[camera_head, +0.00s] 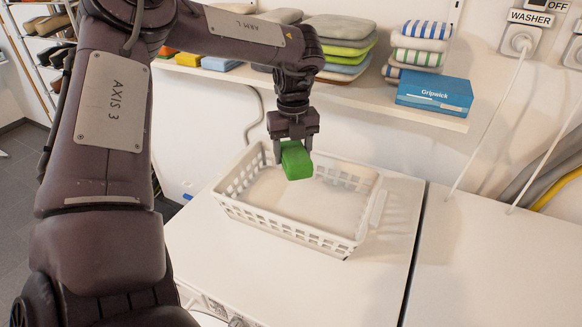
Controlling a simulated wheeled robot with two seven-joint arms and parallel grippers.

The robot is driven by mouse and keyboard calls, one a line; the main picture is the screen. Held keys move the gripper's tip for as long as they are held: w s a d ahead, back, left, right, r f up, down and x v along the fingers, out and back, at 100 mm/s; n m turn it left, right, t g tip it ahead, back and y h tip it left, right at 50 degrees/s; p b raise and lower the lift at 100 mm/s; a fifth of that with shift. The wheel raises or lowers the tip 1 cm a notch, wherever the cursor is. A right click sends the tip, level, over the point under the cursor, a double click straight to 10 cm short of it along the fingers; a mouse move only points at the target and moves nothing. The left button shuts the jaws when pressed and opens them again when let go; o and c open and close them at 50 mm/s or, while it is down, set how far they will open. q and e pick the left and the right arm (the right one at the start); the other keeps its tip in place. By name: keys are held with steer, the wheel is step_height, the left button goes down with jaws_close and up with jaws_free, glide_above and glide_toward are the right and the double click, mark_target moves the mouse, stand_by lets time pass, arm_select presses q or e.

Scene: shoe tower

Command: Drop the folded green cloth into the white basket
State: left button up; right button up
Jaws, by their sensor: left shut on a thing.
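The folded green cloth (297,161) is held by my left gripper (293,150), which is shut on it. The gripper points down, and the cloth hangs over the back left part of the white basket (290,228). The basket is a low, slotted tray on the white machine top (385,275), and its visible floor looks empty. I cannot tell exactly how high the cloth is above the basket floor. My right gripper is not in view.
A wall shelf (425,118) behind the basket holds stacked folded cloths (340,45), striped towels (420,45) and a blue box (434,93). A washer outlet (520,40) with a white hose is at the right. The machine top right of the basket is clear.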

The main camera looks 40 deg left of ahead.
arm_select(q)
steer(key=o, duration=1)
step_height(320, 180, up, 8)
steer(key=shift+f+b, duration=0.1)
steer(key=shift+b, duration=0.25)
